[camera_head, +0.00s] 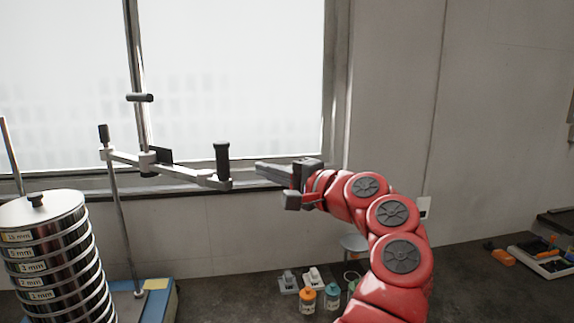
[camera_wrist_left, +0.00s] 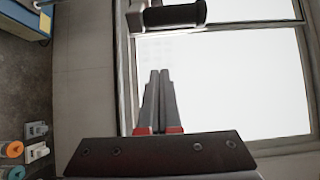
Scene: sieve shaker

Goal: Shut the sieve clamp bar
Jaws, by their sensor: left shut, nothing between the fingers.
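The clamp bar (camera_head: 190,174) is a pale bar raised above the bench, level with the window sill. It extends right from the top of a thin upright rod (camera_head: 119,215), away from the sieve stack. Its black upright handle (camera_head: 222,160) is at its right end, and a handle shows at the top of the left wrist view (camera_wrist_left: 175,14). The sieve stack (camera_head: 55,260), with labelled metal rings and a knobbed lid, stands lower left. My left gripper (camera_head: 262,168) is shut and empty, just right of the handle, with a gap between them. My right gripper is out of view.
A window (camera_head: 240,80) and grey wall stand behind. Small bottles (camera_head: 307,299) and small pale items sit on the dark bench below my arm. A tray of tools (camera_head: 545,258) lies far right. The air around the handle looks clear.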

